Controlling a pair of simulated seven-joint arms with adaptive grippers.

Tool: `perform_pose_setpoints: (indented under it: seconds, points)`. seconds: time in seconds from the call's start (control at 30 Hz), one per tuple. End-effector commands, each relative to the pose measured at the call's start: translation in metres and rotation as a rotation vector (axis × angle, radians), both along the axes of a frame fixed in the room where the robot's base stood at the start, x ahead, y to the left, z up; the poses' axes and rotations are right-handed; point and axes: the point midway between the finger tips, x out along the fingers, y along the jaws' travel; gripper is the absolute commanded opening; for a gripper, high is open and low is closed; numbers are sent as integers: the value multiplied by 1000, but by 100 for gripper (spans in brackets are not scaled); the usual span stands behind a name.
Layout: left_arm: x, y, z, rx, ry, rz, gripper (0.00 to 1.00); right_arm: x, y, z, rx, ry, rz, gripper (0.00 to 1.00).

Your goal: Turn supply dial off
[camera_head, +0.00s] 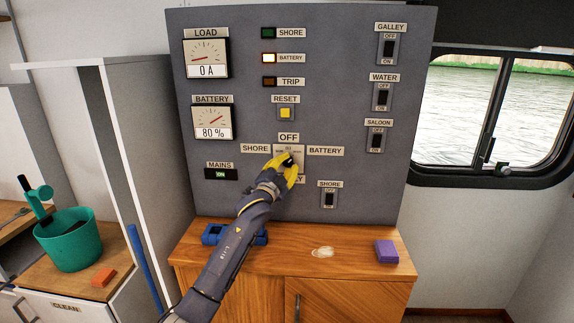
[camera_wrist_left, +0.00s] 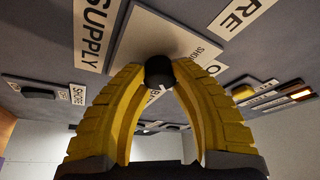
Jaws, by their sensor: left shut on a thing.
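The supply dial is a black knob on a pale square plate (camera_head: 277,150), low in the middle of the grey panel (camera_head: 338,80). OFF is labelled above it, SHORE to its left and BATTERY to its right. My left gripper (camera_head: 287,163) reaches up from below and covers much of the dial. In the left wrist view its yellow fingers (camera_wrist_left: 159,75) are shut on the black knob (camera_wrist_left: 159,70). The gripper hides part of the SUPPLY label below. I cannot tell which way the knob points. My right gripper is not in view.
The lamp (camera_head: 269,58) beside BATTERY is lit; the MAINS display (camera_head: 221,174) reads ON. A reset button (camera_head: 285,113) and several switches surround the dial. On the wooden counter (camera_head: 350,262) below are a purple block (camera_head: 386,251), a pale oval item (camera_head: 322,252) and a blue item (camera_head: 212,234).

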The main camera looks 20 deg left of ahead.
Motion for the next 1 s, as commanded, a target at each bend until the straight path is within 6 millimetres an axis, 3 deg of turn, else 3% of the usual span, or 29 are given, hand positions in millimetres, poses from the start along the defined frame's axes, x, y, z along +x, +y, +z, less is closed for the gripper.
perform_pose_setpoints:
  seconds: [1.0]
  points:
    - [0,-2,0,-677,-139,0,0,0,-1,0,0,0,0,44]
